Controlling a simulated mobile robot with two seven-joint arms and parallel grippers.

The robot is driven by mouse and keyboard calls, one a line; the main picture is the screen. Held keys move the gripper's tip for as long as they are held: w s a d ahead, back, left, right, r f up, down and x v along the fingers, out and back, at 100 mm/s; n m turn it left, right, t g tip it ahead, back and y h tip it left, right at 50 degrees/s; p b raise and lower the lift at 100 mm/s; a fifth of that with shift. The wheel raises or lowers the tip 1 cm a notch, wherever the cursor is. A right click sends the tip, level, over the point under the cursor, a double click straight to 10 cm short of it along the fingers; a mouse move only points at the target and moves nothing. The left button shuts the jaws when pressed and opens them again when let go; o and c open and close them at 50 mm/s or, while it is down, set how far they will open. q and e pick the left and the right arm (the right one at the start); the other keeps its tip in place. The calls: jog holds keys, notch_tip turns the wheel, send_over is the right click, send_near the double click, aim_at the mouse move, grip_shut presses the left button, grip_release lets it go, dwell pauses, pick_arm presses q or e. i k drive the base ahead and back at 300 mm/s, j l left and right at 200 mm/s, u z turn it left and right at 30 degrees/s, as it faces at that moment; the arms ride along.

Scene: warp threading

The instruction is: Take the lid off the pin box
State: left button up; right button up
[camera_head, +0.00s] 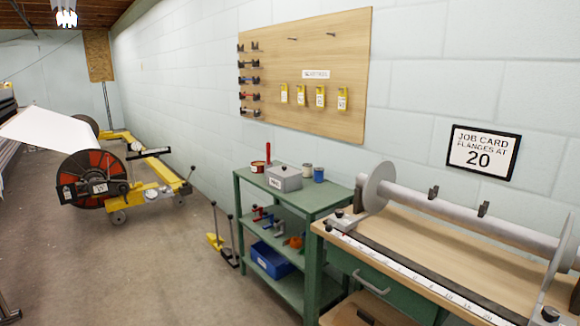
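A grey box with a lid and a small dark knob on top (283,177) stands on the top shelf of a green cart. A small white label is on its front. The lid sits on the box, so the inside is hidden. I take it to be the pin box, though the label is too small to read surely. Neither of my grippers shows in the head view.
The green cart (340,199) also holds a red can (257,167), a blue can (319,174) and a pale can (307,170). A workbench (480,262) with a flanged roller stands at the right.

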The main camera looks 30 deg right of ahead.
aim_at(284, 172)
jog(key=i+l+z, duration=0.1)
jog(key=i+l, duration=0.2)
jog(key=i, duration=0.25)
jog(key=i+l+z, duration=0.1)
jog(key=i, duration=0.4)
jog(key=i+l+z, duration=0.1)
jog(key=i+l, duration=0.2)
jog(key=i, duration=0.25)
